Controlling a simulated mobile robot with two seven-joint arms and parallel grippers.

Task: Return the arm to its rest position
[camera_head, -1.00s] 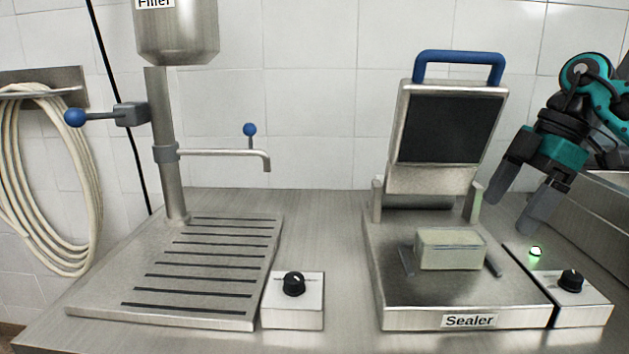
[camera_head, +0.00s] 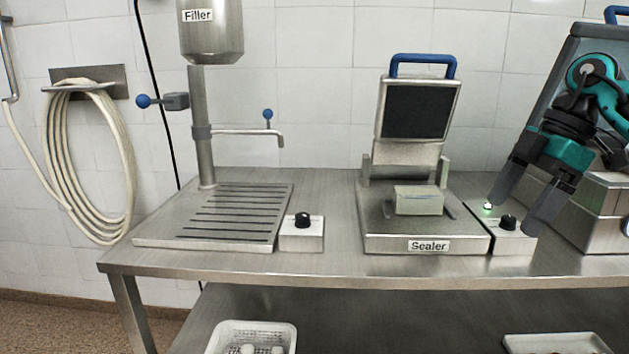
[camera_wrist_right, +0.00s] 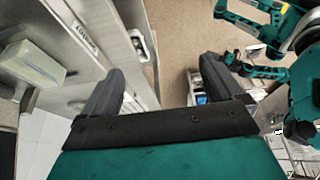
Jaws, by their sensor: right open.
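My right gripper (camera_head: 514,214) comes in from the right in the head view, pointing down, with its two dark fingers spread and nothing between them. It appears in front of the small control box with a black knob, right of the sealer (camera_head: 425,244); the gap to the box is hard to judge. In the right wrist view the open, empty fingers (camera_wrist_right: 163,68) are spread wide. The sealer's blue-handled lid is raised, and a pale green block-shaped package (camera_head: 419,200) lies on its bed. My left gripper is not in view.
The steel table (camera_head: 335,262) also carries the filler (camera_head: 212,30) with its slatted tray and a knob box (camera_head: 302,234). A steel unit stands at the right end. A white perforated basket (camera_head: 253,331) holding pale items is on the lower shelf. A coiled hose hangs on the left wall.

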